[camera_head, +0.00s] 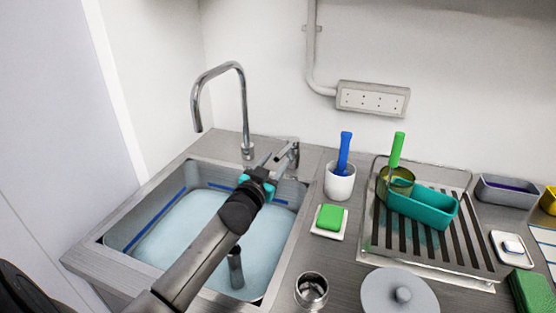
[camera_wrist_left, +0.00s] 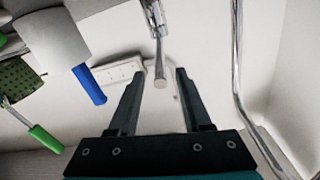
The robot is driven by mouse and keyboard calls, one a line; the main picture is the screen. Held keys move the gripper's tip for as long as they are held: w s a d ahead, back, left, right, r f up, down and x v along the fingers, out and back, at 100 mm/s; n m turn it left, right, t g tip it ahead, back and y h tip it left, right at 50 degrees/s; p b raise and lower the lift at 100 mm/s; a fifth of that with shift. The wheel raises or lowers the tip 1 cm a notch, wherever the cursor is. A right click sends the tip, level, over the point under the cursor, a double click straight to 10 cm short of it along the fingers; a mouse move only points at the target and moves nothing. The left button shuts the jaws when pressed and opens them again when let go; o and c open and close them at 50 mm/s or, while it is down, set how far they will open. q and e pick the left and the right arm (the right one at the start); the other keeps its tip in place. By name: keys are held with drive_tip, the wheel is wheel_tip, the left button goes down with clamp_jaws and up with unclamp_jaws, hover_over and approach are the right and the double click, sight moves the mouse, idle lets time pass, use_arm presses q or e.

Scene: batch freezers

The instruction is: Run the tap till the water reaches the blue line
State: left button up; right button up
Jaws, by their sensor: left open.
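The steel sink (camera_head: 295,205) holds pale blue water (camera_head: 190,228). A blue line (camera_head: 155,219) runs along its walls; the water surface looks close below it. The gooseneck tap (camera_head: 243,95) stands behind the sink, and I see no stream under its spout. My left gripper (camera_head: 278,160) is open at the tap's lever (camera_head: 294,149) beside the spout's base. In the left wrist view the lever (camera_wrist_left: 160,72) lies between the spread fingers of the gripper (camera_wrist_left: 157,78), with gaps on both sides. My right gripper is out of view.
A white pot with a blue-handled brush (camera_head: 340,182), a green sponge (camera_head: 329,217) and a draining rack (camera_head: 432,240) with a teal tub (camera_head: 425,206) stand right of the sink. A steel cup (camera_head: 311,290) and round lid (camera_head: 400,297) are in front.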

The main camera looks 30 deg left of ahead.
sight(286, 150)
use_arm(q)
drive_tip(key=shift+w+a, duration=0.2)
drive_tip(key=shift+w, duration=0.95)
clamp_jaws()
idle(0.7)
